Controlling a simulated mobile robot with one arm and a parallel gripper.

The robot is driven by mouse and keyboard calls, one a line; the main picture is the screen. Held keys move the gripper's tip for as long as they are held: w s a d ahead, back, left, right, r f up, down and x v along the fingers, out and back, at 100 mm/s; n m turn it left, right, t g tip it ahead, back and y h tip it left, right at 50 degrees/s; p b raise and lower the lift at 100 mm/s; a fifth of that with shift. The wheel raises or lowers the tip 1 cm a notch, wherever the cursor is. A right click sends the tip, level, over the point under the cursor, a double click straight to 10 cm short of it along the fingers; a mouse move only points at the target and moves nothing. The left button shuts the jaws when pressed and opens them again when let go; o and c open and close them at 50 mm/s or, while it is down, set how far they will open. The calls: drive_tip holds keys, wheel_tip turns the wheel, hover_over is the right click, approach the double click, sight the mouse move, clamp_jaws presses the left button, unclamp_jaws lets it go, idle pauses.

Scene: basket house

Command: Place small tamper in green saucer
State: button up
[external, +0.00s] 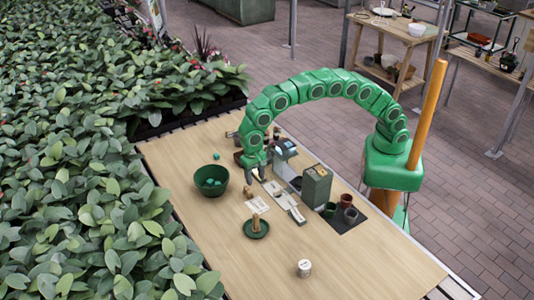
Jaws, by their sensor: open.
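The green saucer (248,233) lies on the table towards the front. A small wooden piece that looks like a tamper (256,222) stands roughly upright within its rim. Another small wooden piece (248,191) sits on the table behind the saucer, near my gripper; I cannot tell which of the two is the small tamper. My gripper (256,178) points down over the table behind the saucer, apart from it. It is open, and I see nothing held in it. The fingertips are small and partly hard to make out.
A green bowl (221,190) with green items stands left of my gripper. Grey boxy devices (317,185) and several small pots on a dark mat (342,226) are to the right. A white cup (304,268) stands in front. The table's front right is clear. Dense plants line the left edge.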

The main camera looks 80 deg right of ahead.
drive_tip(key=s+d+r+n, duration=0.1)
drive_tip(key=s+d+r, duration=0.35)
drive_tip(key=d, duration=0.65)
drive_tip(key=s+d+r+n, duration=0.1)
drive_tip(key=s+d+r, duration=0.35)
drive_tip(key=d, duration=0.55)
drive_tip(key=s+d+r+n, duration=0.25)
drive_tip(key=d+r, duration=0.25)
drive_tip(key=d, duration=0.6)
drive_tip(key=s+d+n, duration=0.1)
drive_tip(key=s+d, duration=0.4)
drive_tip(key=s, duration=0.4)
drive_tip(key=s+d+f+n, duration=0.1)
drive_tip(key=s+d, duration=0.4)
drive_tip(key=s, duration=0.5)
drive_tip(key=s+d+f+n+g, duration=0.1)
drive_tip(key=s+d, duration=0.4)
drive_tip(key=s, duration=0.5)
drive_tip(key=shift+s+d+f+n+h, duration=0.2)
drive_tip(key=shift+d+n+h, duration=0.1)
drive_tip(key=shift+d+n, duration=0.1)
